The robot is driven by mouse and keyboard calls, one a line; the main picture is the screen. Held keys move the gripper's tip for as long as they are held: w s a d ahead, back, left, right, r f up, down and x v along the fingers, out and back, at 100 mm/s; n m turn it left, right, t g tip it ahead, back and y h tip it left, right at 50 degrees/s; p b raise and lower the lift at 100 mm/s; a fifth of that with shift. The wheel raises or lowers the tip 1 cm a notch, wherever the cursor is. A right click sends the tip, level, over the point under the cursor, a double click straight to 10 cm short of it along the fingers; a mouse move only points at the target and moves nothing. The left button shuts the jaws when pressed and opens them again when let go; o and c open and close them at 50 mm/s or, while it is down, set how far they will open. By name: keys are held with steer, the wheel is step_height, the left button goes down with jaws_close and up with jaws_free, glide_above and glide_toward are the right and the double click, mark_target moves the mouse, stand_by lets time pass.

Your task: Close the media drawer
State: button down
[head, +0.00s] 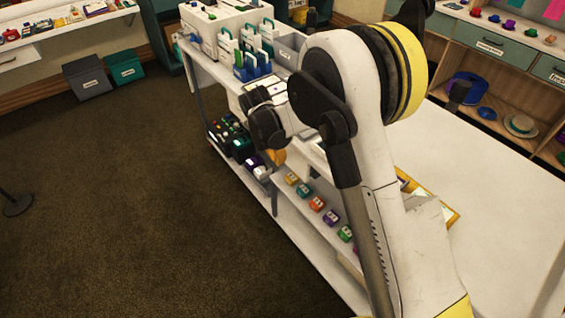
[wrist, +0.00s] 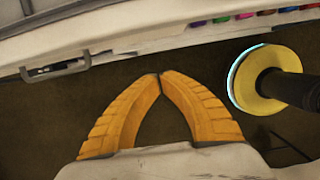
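A pale drawer front (wrist: 150,40) with a grey bar handle (wrist: 55,68) runs across the top of the wrist view. I cannot read a label on it or tell how far it stands out. In the head view my arm hides most of the front of the white workbench (head: 292,215). My gripper (wrist: 159,75) has two orange fingers with their tips together and nothing between them. It is below the drawer front in the wrist view, apart from the handle and to its right. In the head view an orange finger (head: 278,156) shows beside the bench.
A white printer (head: 215,25) and card holders (head: 255,60) stand on the bench. Coloured cartridges (head: 317,203) sit on its lower shelf. A grey bin (head: 87,77) and a teal bin (head: 124,67) stand by the far wall.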

steer(key=shift+v, duration=0.9)
steer(key=c, duration=2)
jaws_free()
steer(key=shift+r, duration=0.35)
steer(key=o, duration=0.5)
steer(key=shift+r, duration=0.1)
steer(key=w+d+r+m+t+h+b, duration=0.25)
steer(key=w+r+m+t, duration=0.25)
steer(key=w+m+t, duration=0.6)
steer(key=a+f+t+y+b, duration=0.1)
steer(key=a+f+t+y, duration=0.15)
steer(key=a+f, duration=1.05)
steer(key=shift+t+h, duration=0.4)
steer(key=shift+t, duration=0.05)
steer(key=b+x, duration=0.1)
steer(key=x, duration=0.2)
steer(key=d+b+x, duration=0.1)
steer(key=x, duration=0.2)
steer(key=f+b+x, duration=0.1)
steer(key=x, duration=0.3)
steer(key=shift+s+d+b, duration=0.2)
steer(key=shift+s+b, duration=0.05)
steer(key=shift+b, duration=0.05)
steer(key=shift+r, duration=0.1)
